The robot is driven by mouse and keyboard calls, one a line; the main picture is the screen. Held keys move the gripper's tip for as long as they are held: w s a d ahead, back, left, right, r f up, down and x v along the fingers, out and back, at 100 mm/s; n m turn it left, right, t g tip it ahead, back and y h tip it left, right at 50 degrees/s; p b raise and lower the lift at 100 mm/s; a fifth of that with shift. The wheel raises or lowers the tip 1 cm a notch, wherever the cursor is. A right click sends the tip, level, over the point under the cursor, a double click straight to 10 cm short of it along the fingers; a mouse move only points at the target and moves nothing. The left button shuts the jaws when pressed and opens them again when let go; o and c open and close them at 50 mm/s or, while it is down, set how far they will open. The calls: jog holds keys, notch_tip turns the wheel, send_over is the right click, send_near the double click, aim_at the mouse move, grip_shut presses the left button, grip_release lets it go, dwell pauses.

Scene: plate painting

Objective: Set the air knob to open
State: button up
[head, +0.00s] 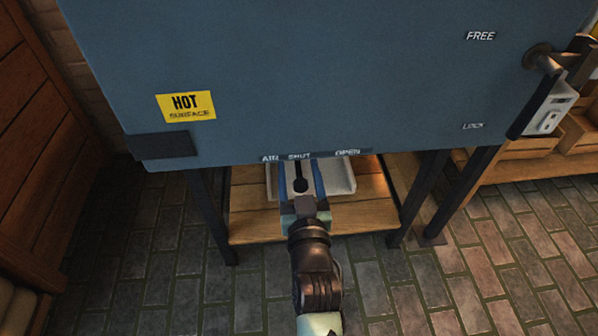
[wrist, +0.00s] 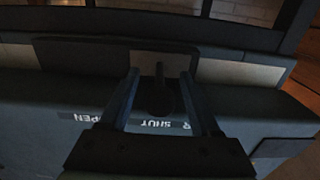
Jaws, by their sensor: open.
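The blue-grey kiln (head: 330,80) has AIR, SHUT and OPEN labels (head: 300,156) along its lower front edge. My gripper (head: 299,172) reaches under that edge, just below the SHUT label. The dark air knob (head: 300,185) shows between its two blue fingers. In the wrist view the labels (wrist: 155,124) are upside down, and the knob (wrist: 159,98) stands between the spread fingers of my gripper (wrist: 160,77), by the word SHUT. The fingers are open. I cannot tell whether either finger touches the knob.
A light tray (head: 342,178) lies on the wooden shelf (head: 260,222) below the kiln, between dark legs (head: 424,195). A latch (head: 550,105) with FREE and LOCK labels is at the right. Wooden boxes (head: 510,155) stand farther right. The brick floor in front is clear.

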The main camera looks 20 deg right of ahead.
grip_shut()
dwell(1.3)
